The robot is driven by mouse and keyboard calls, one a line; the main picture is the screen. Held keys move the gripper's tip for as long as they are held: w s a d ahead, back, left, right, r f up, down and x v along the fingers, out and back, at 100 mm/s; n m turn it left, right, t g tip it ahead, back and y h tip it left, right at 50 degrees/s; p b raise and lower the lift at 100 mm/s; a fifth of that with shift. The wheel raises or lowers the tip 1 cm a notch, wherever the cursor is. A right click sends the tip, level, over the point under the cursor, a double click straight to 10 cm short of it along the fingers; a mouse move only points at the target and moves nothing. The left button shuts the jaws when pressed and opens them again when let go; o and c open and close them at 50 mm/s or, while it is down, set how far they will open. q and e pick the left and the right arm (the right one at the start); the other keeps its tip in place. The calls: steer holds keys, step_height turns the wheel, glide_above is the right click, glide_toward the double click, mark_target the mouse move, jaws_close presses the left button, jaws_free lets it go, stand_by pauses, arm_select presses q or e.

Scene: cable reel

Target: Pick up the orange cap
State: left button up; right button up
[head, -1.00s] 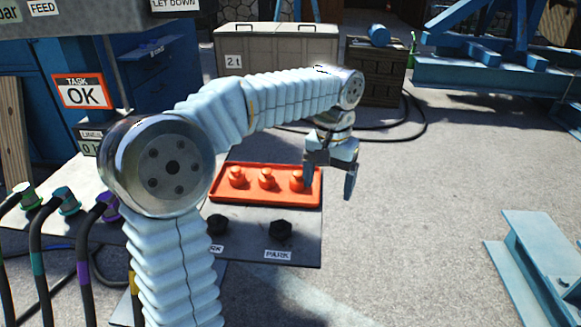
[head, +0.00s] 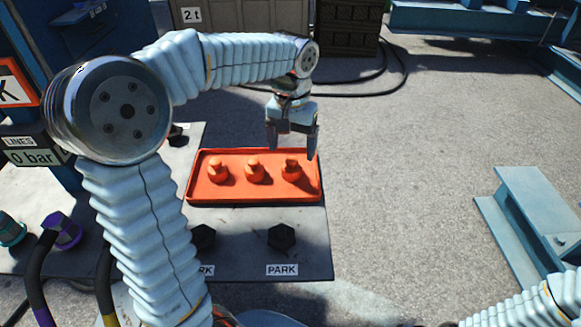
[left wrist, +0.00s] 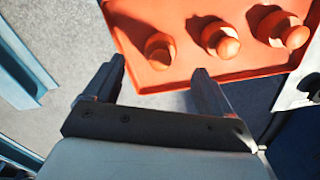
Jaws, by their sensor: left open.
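Three orange caps stand upright in a row in an orange tray: the left cap (head: 217,172), the middle cap (head: 254,172) and the right cap (head: 291,172). The tray (head: 255,197) lies on a grey panel. My left gripper (head: 291,149) is open and empty, above the tray's far right part, with the right cap just below it in the picture. In the left wrist view the fingers (left wrist: 159,68) point toward the nearest cap (left wrist: 158,50), which lies in line with the gap and looks apart from them. My right gripper is not in view.
Two dark knobs stand in front of the tray, one of them (head: 281,237) above a PARK label. Hose connectors (head: 62,230) are at the left. A blue steel beam (head: 535,220) lies at the right. The floor between is clear.

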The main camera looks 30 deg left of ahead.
mark_target(292, 159)
arm_select(q)
steer(key=f, duration=0.6)
steer(key=shift+w+a+f, duration=0.15)
steer(key=shift+w+f, duration=0.05)
steer(key=shift+f, duration=0.2)
steer(key=c, duration=1.2)
